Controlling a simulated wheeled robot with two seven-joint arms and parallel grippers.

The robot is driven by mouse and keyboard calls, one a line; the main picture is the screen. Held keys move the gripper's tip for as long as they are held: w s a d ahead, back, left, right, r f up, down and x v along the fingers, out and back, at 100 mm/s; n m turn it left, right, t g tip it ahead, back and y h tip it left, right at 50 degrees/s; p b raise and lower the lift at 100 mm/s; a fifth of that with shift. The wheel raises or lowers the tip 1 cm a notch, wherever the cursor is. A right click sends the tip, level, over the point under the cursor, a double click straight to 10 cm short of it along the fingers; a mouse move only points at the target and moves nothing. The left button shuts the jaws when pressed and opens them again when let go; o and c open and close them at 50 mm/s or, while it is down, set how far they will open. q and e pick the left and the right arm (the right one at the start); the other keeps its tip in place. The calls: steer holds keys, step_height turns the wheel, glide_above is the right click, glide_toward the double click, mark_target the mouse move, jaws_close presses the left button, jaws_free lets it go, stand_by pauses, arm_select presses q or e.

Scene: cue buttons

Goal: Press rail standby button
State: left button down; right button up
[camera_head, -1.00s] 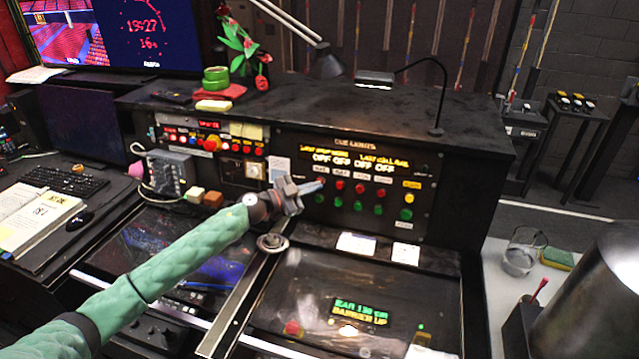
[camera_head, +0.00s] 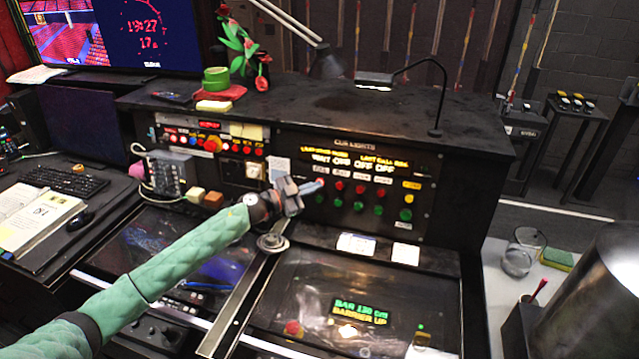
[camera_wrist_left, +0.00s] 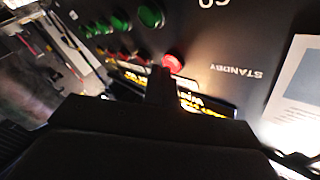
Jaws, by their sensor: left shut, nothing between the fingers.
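The dark cue lights panel (camera_head: 432,166) stands on the front of the console, with a row of red buttons above a row of green ones. My left gripper (camera_head: 317,187) is shut and empty, its tip at the leftmost red button. In the left wrist view that red button (camera_wrist_left: 173,62) shows right at the fingertip, beside the word STANDBY; whether they touch I cannot tell. The finger hides part of it. The small column labels are too blurred to read for certain. My right gripper is out of view.
A switch panel (camera_head: 212,142) with several small buttons is left of the cue panel. A desk lamp (camera_head: 328,62) and a thin gooseneck lamp (camera_head: 436,100) rise from the console top.

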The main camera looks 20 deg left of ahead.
arm_select(q)
steer(key=shift+s+r+p, duration=0.1)
steer(key=shift+s+p, duration=0.25)
steer(key=shift+s, duration=0.3)
steer(key=s+p, duration=0.1)
steer(key=s, duration=0.2)
steer(key=s+p, duration=0.1)
steer(key=s, duration=0.1)
steer(key=shift+a+r+p, duration=0.15)
steer(key=shift+r+p, duration=0.15)
steer(key=shift+r, duration=0.05)
stand_by(0.5)
